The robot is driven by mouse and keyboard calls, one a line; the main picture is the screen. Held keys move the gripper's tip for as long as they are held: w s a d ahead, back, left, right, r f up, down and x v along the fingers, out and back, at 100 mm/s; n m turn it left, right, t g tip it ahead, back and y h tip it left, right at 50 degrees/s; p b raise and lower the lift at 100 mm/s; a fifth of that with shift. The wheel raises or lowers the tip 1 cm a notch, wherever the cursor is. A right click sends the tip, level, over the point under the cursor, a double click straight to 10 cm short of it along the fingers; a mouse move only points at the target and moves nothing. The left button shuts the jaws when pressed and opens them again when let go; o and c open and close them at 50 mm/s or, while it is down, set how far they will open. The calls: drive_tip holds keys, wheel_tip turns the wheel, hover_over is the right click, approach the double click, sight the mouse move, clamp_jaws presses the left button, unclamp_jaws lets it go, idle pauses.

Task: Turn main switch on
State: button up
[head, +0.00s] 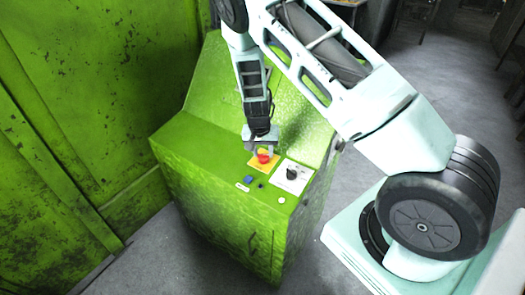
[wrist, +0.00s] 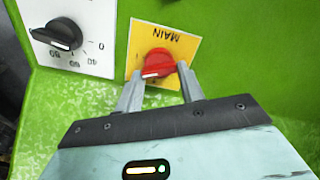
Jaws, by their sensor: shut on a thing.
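The main switch is a red rotary knob on a yellow plate. In the wrist view the knob (wrist: 158,63) sits between the fingertips of my gripper (wrist: 160,80), and the plate (wrist: 183,45) carries the upside-down word MAIN. The gripper is shut on the knob, one finger on each side. In the head view the red knob (head: 264,157) shows on the yellow plate (head: 258,167) just below my gripper (head: 257,148), which reaches down to the panel from above. The fingertips are hard to make out there.
A black dial (wrist: 62,34) on a white scale plate stands beside the main switch; it also shows in the head view (head: 291,173). A blue button (head: 248,180) and other small controls lie nearby on the green console (head: 195,145). A green wall (head: 70,110) stands at left.

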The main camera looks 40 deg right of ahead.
sight(259, 167)
drive_tip(key=m, duration=0.5)
drive_tip(key=shift+d+p, duration=0.1)
drive_tip(key=shift+p, duration=0.2)
drive_tip(key=shift+m, duration=0.3)
drive_tip(key=o, duration=1)
wheel_tip(259, 167, up, 17)
drive_tip(key=s+a, duration=0.1)
drive_tip(key=a, duration=0.1)
drive_tip(key=shift+a+r+b, duration=0.15)
drive_tip(key=shift+a+b, duration=0.15)
drive_tip(key=shift+b, duration=0.05)
